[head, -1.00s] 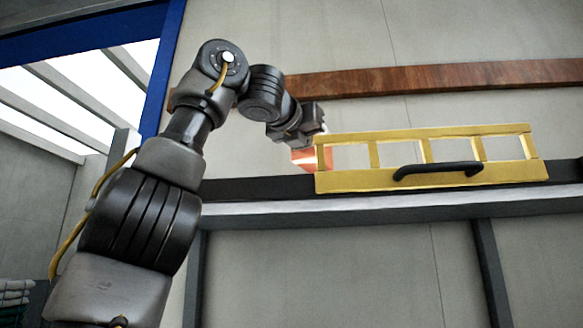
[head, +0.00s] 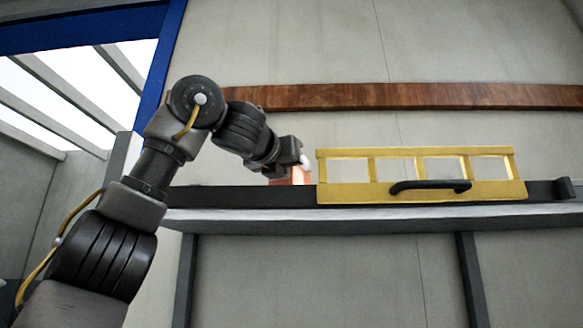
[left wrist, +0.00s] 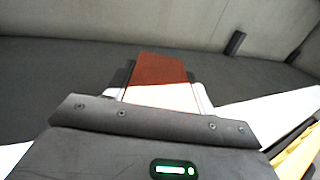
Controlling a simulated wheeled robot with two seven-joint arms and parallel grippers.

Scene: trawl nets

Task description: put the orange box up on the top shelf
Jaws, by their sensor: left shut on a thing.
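The orange box (head: 297,175) is at shelf height, just left of the yellow crate, in the head view. My left gripper (head: 290,160) reaches in from the left and is shut on it. In the left wrist view the box (left wrist: 158,70) shows between the finger pads, its far part red-brown and its near part bright white. The dark top shelf (head: 235,196) runs behind and below the box. I cannot tell whether the box touches the shelf, as its underside is hidden. My right gripper is not in view.
The yellow crate (head: 420,192) with a black handle stands on the shelf right of the box; its edge also shows in the left wrist view (left wrist: 298,158). A small dark upright (head: 566,188) marks the shelf's right end. Shelf surface (left wrist: 50,80) left of the box is clear.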

